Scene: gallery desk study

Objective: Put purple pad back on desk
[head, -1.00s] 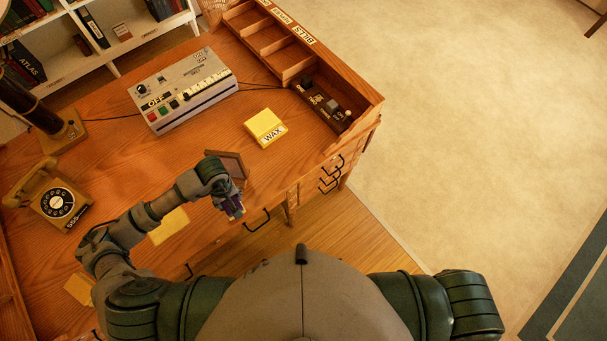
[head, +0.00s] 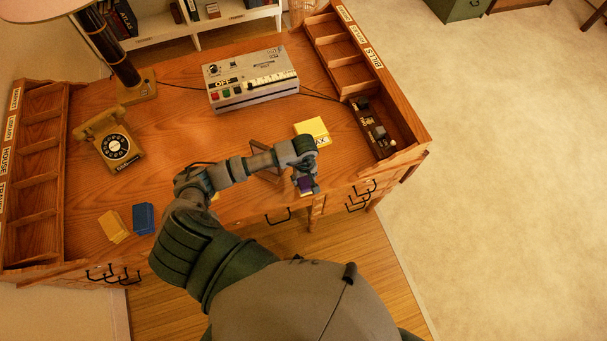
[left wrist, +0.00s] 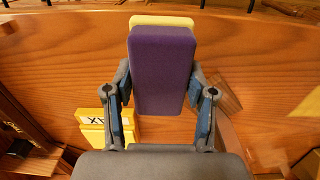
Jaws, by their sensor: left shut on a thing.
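My left gripper (head: 306,186) is shut on the purple pad (head: 304,184), near the front edge of the desk (head: 165,185). In the left wrist view the purple pad (left wrist: 162,68) stands between the blue-grey fingers of my left gripper (left wrist: 164,100), its broad face towards the camera. A pale yellow edge (left wrist: 162,20) shows just beyond it; I cannot tell whether it belongs to the pad. I cannot tell the pad's exact height over the desk. My right gripper is not in view.
The yellow WAX block (head: 312,128) lies just beyond my left gripper. The grey machine (head: 252,90), telephone (head: 117,147), lamp (head: 125,75), a yellow block (head: 114,226) and a blue block (head: 143,218) stand on the desk. Organizers (head: 38,150) line both ends.

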